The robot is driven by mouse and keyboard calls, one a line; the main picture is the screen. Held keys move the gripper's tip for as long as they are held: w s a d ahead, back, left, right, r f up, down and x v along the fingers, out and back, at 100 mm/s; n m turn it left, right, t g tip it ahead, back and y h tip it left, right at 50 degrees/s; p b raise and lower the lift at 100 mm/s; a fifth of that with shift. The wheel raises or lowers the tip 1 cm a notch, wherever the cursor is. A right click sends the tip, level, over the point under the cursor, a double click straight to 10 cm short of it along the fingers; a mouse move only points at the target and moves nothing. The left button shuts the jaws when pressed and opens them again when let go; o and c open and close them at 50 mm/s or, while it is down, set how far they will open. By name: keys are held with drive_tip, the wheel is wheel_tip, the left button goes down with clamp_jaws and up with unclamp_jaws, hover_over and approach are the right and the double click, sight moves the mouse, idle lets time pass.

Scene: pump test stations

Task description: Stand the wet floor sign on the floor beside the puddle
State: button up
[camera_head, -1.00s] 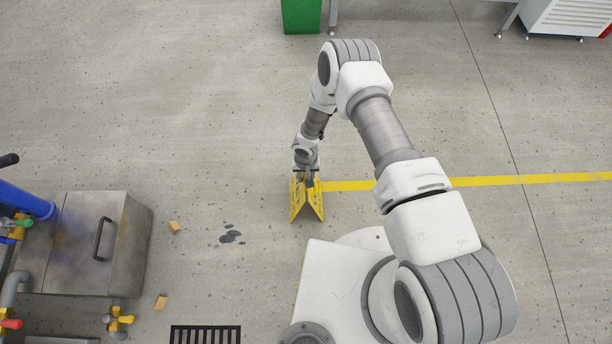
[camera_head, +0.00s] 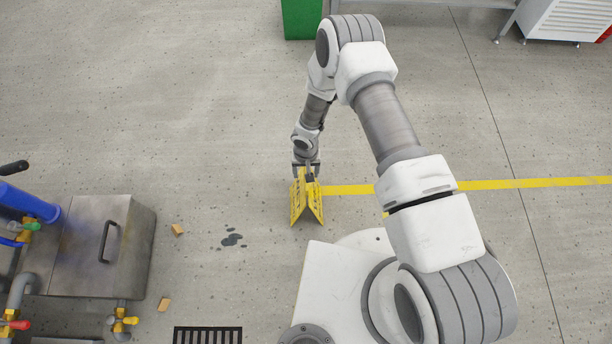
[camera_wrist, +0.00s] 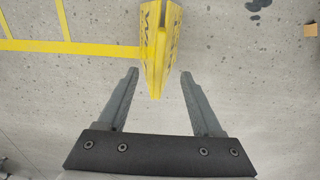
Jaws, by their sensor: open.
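The yellow wet floor sign (camera_head: 307,203) stands on the floor with its two panels spread like a tent. It is to the right of the dark puddle (camera_head: 232,239), a short gap apart. In the wrist view the sign (camera_wrist: 156,45) shows from its top edge, just beyond the fingertips. My gripper (camera_head: 306,172) is at the sign's upper end in the head view. In the wrist view my gripper (camera_wrist: 159,73) is open, with a finger on each side and clear space between each finger and the sign.
A yellow floor line (camera_head: 350,190) runs right from the sign. A metal box unit (camera_head: 95,245) with pipes and valves stands at the left. Small wooden blocks (camera_head: 178,230) lie near it, and a floor drain (camera_head: 208,335) is at the bottom. Floor behind the puddle is clear.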

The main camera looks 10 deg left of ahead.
wheel_tip(320, 180, up, 4)
drive_tip(key=shift+r+p, duration=0.2)
drive_tip(key=shift+p, duration=0.3)
drive_tip(key=w+d+r+t, duration=0.1)
drive_tip(key=w+d+r, duration=0.2)
drive_tip(key=r, duration=0.5)
drive_tip(key=w+d+r+t, duration=0.15)
drive_tip(key=w+r, duration=0.25)
drive_tip(key=r, duration=0.4)
drive_tip(key=w+d+r, duration=0.3)
drive_tip(key=r, duration=0.6)
drive_tip(key=s+d+r+m+t+h, duration=0.1)
drive_tip(key=d+r, duration=0.3)
drive_tip(key=r, duration=0.4)
drive_tip(key=s+d+r+m, duration=0.1)
drive_tip(key=s+d+r, duration=0.1)
drive_tip(key=d+r, duration=0.5)
drive_tip(key=s+d+r+t, duration=0.1)
drive_tip(key=s+d+r, duration=0.1)
drive_tip(key=s+r, duration=0.6)
drive_tip(key=s+d+r+t+y, duration=0.1)
drive_tip(key=s+d+r, duration=0.2)
drive_tip(key=s+r, duration=0.5)
drive_tip(key=s, duration=0.5)
drive_tip(key=shift+r+m, duration=0.15)
drive_tip(key=shift+m, duration=0.15)
